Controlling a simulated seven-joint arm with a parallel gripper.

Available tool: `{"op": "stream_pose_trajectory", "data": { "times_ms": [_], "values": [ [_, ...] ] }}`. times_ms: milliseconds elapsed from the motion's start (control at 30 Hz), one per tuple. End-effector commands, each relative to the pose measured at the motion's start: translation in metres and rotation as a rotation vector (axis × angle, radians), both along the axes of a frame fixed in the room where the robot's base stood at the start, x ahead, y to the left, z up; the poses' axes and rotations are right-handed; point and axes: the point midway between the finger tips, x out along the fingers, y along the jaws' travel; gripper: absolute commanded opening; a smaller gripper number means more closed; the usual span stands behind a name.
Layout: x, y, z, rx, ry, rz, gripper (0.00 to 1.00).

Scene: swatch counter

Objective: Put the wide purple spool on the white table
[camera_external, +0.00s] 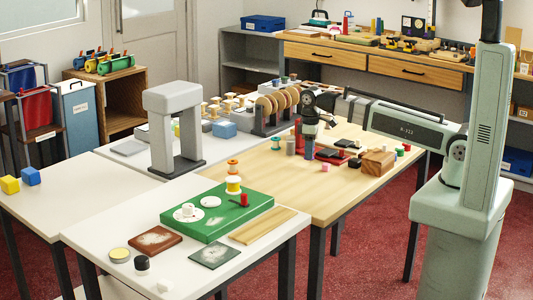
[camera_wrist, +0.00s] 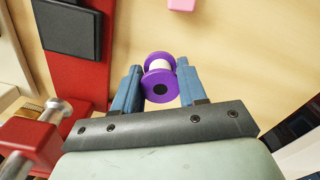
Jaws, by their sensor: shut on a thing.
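A purple spool (camera_wrist: 160,77) with wide flanges and a pale middle sits between the two blue fingers of my gripper (camera_wrist: 158,82) in the wrist view. My gripper is shut on it. In the external view my gripper (camera_external: 309,150) points down over the wooden table (camera_external: 335,190), near its back; the spool is too small there to make out clearly. Whether the spool touches the tabletop I cannot tell. The white table (camera_external: 95,232) stands at the front left, with bare top at its left side.
On the white table are a green board (camera_external: 215,228) with spools, a brown tile (camera_external: 157,241) and a dark tile (camera_external: 214,252). A grey arch (camera_external: 160,103) stands behind. A red stand (camera_wrist: 75,80) and wooden block (camera_external: 378,162) are near my gripper.

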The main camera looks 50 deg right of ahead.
Motion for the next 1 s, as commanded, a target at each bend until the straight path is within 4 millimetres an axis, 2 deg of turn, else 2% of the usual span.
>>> {"op": "stream_pose_trajectory", "data": {
  "times_ms": [200, 667, 700, 933, 1000],
  "values": [
    [-0.001, 0.0, -0.024, 0.0, 0.002, 0.0, 0.13],
    [0.0, 0.0, -0.029, 0.0, 0.001, 0.0, 0.13],
    [0.0, 0.0, -0.028, 0.0, 0.0, 0.0, 0.45],
    [0.0, 0.0, -0.028, 0.0, 0.001, 0.0, 0.67],
    [0.0, 0.0, -0.028, 0.0, 0.001, 0.0, 0.67]
  ]
}}
